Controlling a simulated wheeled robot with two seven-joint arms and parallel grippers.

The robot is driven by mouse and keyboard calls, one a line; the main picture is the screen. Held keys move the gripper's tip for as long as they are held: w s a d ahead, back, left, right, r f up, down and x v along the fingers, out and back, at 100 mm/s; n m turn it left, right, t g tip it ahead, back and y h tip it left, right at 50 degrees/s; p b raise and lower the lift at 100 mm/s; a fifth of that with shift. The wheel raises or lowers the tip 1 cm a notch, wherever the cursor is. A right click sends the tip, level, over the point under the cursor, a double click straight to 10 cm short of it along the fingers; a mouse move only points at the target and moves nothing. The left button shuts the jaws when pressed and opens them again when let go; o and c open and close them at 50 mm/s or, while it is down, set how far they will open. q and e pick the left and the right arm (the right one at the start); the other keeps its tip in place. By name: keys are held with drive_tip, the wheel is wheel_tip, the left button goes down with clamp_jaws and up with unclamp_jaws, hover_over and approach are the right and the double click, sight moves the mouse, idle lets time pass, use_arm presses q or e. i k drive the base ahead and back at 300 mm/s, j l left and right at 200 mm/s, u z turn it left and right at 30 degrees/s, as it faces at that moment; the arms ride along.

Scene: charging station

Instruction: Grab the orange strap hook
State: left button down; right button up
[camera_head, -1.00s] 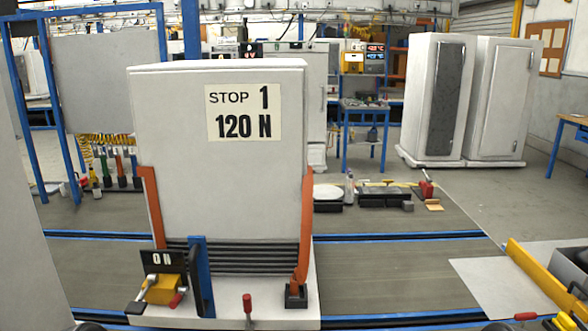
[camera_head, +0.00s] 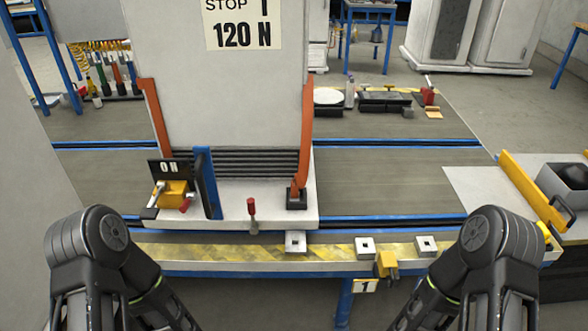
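Orange straps run down both sides of the tall white box (camera_head: 225,95) labelled "120 N". The right orange strap (camera_head: 307,130) ends low in an orange hook (camera_head: 297,189) at a black block (camera_head: 297,202) on the white base plate. I cannot tell how the hook is fastened there. The left orange strap (camera_head: 152,115) runs down behind the "ON" switch plate. My arm links show at the bottom left and bottom right, but both grippers are outside the picture.
A yellow switch unit (camera_head: 173,192), blue post (camera_head: 207,182) and red-handled lever (camera_head: 252,207) stand on the base plate. A striped front rail (camera_head: 200,253) carries square plates and a yellow clamp (camera_head: 387,264). A grey block (camera_head: 566,183) sits at right.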

sight(294, 193)
drive_tip(key=i+l, duration=0.3)
drive_tip(key=l, duration=0.25)
drive_tip(key=i+l+z, duration=0.15)
drive_tip(key=i+l, duration=0.15)
drive_tip(key=l, duration=0.2)
drive_tip(key=i+l, duration=0.3)
drive_tip(key=l, duration=0.2)
